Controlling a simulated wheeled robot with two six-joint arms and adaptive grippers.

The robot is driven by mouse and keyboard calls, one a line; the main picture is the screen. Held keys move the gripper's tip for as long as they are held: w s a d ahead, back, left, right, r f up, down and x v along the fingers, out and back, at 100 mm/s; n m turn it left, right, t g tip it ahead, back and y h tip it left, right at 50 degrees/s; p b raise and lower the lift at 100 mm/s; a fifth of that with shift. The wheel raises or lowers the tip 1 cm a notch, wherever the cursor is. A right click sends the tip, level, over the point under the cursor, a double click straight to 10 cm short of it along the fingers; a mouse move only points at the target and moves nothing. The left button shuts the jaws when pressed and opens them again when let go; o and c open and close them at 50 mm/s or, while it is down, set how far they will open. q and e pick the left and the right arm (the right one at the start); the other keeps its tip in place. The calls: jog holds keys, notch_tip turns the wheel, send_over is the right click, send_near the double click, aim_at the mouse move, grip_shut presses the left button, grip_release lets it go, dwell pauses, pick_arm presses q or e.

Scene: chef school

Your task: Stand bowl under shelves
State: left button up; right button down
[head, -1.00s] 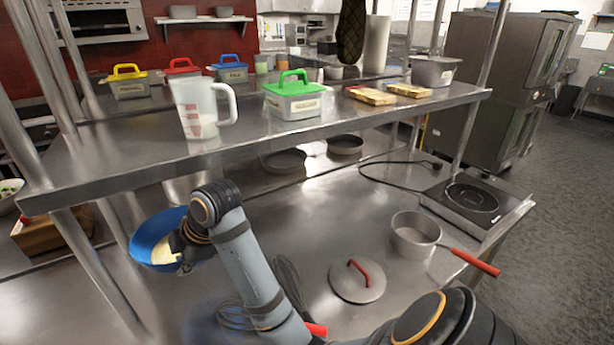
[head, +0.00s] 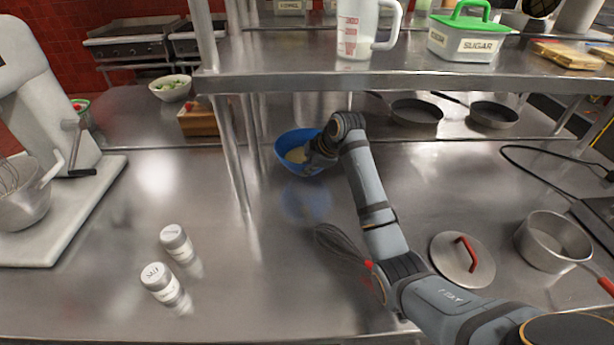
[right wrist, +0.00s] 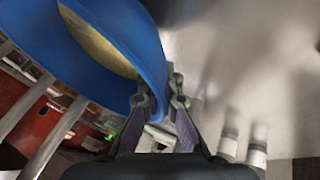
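A blue bowl (head: 282,155) with pale yellow contents is tilted in my right gripper (head: 318,150). In the right wrist view the bowl (right wrist: 140,50) fills the upper left, and the two fingers of my right gripper (right wrist: 160,100) are closed on its rim. The bowl appears held above the counter (head: 290,240), with a blue reflection below it. It shows below the front edge of the steel shelf (head: 300,82), right of a shelf post (head: 230,150). How far under the shelf it is, I cannot tell. My left gripper is not in view.
A whisk (head: 340,243), pot lid (head: 462,262) and saucepan (head: 550,240) lie to the right. Two pans (head: 415,111) (head: 494,114) are under the shelf. Salt shakers (head: 160,283) (head: 176,243) and a mixer (head: 50,150) stand left.

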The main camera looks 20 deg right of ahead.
jog(key=shift+w+d+f, duration=0.2)
jog(key=shift+w+f, duration=0.3)
jog(key=shift+f+p, duration=0.55)
jog(key=shift+f, duration=1)
jog(key=c, duration=2)
grip_release()
jog(key=shift+s+f, duration=0.1)
jog(key=shift+f, duration=0.1)
jog(key=shift+c, duration=0.2)
jog(key=o, duration=0.5)
jog(key=b+v, duration=0.1)
jog(key=v, duration=0.6)
jog(key=shift+s+r, duration=0.1)
jog(key=shift+r, duration=0.3)
